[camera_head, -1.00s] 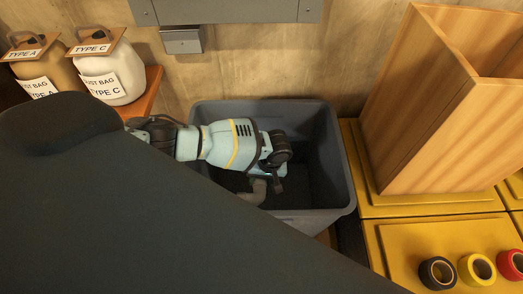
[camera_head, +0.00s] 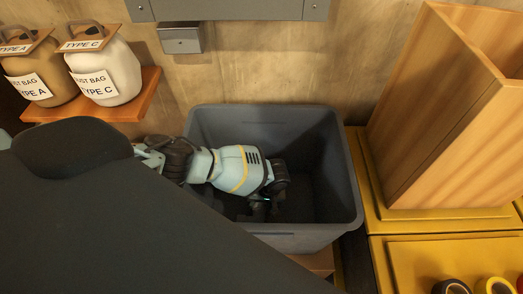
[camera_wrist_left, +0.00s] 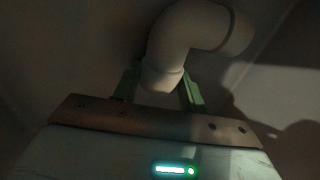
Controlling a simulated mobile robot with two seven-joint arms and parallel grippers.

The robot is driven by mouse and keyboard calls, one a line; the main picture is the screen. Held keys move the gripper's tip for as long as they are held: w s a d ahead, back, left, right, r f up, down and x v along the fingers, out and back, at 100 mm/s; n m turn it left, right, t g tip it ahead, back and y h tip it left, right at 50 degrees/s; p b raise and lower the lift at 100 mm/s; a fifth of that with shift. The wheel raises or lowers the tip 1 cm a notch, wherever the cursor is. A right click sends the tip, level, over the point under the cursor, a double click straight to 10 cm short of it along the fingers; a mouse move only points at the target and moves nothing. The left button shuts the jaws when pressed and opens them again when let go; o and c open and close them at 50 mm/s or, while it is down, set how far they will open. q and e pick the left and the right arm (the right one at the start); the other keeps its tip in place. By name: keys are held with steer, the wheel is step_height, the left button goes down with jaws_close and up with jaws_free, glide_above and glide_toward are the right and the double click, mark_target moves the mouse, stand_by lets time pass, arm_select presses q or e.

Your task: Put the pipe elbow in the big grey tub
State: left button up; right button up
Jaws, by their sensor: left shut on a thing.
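The big grey tub (camera_head: 345,185) stands against the wall in the middle of the head view. My left arm reaches down into it, and my left gripper (camera_head: 258,210) is inside the tub, below its rim. In the left wrist view, the pale pipe elbow (camera_wrist_left: 185,45) sits between the two green fingers of my left gripper (camera_wrist_left: 163,88), which is shut on one end of it. The elbow's bend points away from the gripper. In the head view the elbow is hidden behind the gripper and arm. My right gripper is not in view.
A tall wooden box (camera_head: 450,130) stands on a yellow surface (camera_head: 400,250) right of the tub, with tape rolls (camera_head: 494,286) in front. Two labelled dust bag jars (camera_head: 103,68) sit on a wooden shelf (camera_head: 135,105) at left. A grey metal box (camera_head: 181,40) hangs on the wall above.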

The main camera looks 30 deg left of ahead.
arm_select(q)
steer(key=shift+r, duration=0.1)
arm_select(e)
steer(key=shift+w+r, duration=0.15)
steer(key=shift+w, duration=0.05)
arm_select(q)
steer(key=o, duration=1)
steer(key=shift+f, duration=0.2)
steer(key=shift+w+r, duration=0.1)
steer(key=shift+r, duration=0.5)
steer(key=shift+p+v, duration=1.65)
steer(key=shift+v, duration=3.95)
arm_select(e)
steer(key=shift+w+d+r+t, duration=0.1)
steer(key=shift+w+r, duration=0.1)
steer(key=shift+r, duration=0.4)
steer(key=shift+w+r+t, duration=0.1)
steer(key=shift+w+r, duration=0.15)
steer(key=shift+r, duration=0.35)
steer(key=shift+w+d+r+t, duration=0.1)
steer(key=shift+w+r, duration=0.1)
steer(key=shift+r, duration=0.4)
arm_select(q)
steer(key=shift+d, duration=0.1)
